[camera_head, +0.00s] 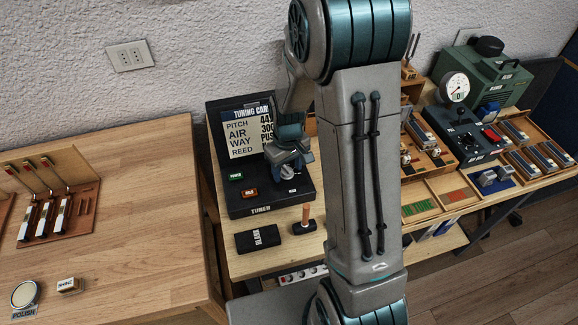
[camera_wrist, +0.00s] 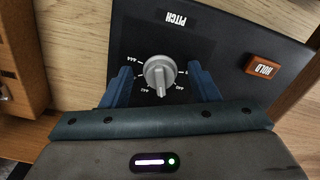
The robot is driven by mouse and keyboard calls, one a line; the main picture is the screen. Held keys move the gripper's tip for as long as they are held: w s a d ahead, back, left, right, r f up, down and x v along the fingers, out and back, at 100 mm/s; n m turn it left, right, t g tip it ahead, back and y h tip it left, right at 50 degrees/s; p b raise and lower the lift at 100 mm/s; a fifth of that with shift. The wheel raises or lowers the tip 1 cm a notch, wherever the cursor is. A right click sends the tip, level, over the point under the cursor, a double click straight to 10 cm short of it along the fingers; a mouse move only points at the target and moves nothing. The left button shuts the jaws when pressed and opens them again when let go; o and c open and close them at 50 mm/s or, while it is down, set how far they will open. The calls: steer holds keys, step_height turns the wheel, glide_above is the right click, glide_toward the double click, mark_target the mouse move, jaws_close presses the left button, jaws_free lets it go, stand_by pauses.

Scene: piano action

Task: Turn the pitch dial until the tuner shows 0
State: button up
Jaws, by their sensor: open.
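The black tuner (camera_head: 238,208) stands on the wooden bench, with a tuning card (camera_head: 247,138) on its upright back. My gripper (camera_head: 290,165) is over the right part of its panel, hiding the dial in the head view. In the wrist view the grey pitch dial (camera_wrist: 160,72) sits between my open fingers, with a gap visible on each side. The dial's ridge points toward the bottom of that picture, between the small 442 and 440 marks. The PITCH label (camera_wrist: 177,19) is beyond it. I see no readable tuner number in either view.
The orange HOLD button (camera_wrist: 264,67) is right of the dial in the wrist view. A gauge (camera_head: 456,86) stands right.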

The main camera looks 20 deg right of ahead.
steer(key=c, duration=0.9)
steer(key=shift+c, duration=0.2)
steer(key=shift+m, duration=0.3)
steer(key=m+b, duration=0.1)
steer(key=m, duration=0.1)
steer(key=shift+m, duration=0.3)
steer(key=shift+a+m+b, duration=0.15)
steer(key=shift+m+b, duration=0.35)
steer(key=shift+m, duration=1.8)
steer(key=o, duration=0.9)
